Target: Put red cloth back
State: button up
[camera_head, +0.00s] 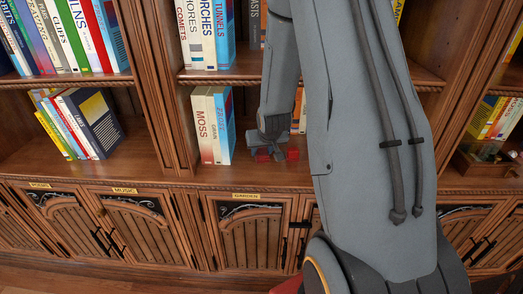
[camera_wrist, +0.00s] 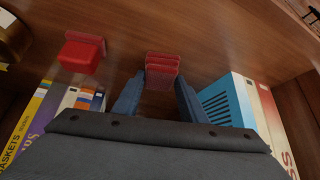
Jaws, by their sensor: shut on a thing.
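My gripper (camera_head: 268,143) is low over the middle bookshelf, right of the upright books. In the wrist view my gripper (camera_wrist: 160,92) has its two blue-grey fingers on either side of a small red layered piece that looks like the folded red cloth (camera_wrist: 162,64). The jaws are shut on it. The cloth also shows under the gripper in the head view (camera_head: 263,156). Whether it touches the shelf board, I cannot tell. A second small red block-like thing (camera_wrist: 81,53) lies apart from it on the wood; it also shows in the head view (camera_head: 292,155).
Upright books, one marked MOSS (camera_head: 205,125), stand left of the gripper; they are at right in the wrist view (camera_wrist: 232,104). More books (camera_wrist: 72,98) and a brass-coloured round thing (camera_wrist: 12,38) are on the wrist view's left. My arm hides the shelf's right part. Cabinet doors (camera_head: 250,232) are below.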

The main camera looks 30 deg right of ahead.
jog(key=o, duration=1.2)
jog(key=b+v, duration=0.1)
jog(key=v, duration=1.1)
jog(key=shift+s+a+f+n+g+y+b, duration=0.25)
jog(key=shift+s+a+n+g, duration=0.45)
jog(key=shift+s+a, duration=1.95)
jog(key=shift+s+a+f+n+g+y+b, duration=0.1)
jog(key=shift+s+a+f+n+g+y, duration=0.2)
jog(key=shift+s+a+g, duration=1.6)
jog(key=shift+s+a+f+n+y+b, duration=0.2)
jog(key=shift+s+a+n+y, duration=0.3)
jog(key=shift+s+a, duration=2.95)
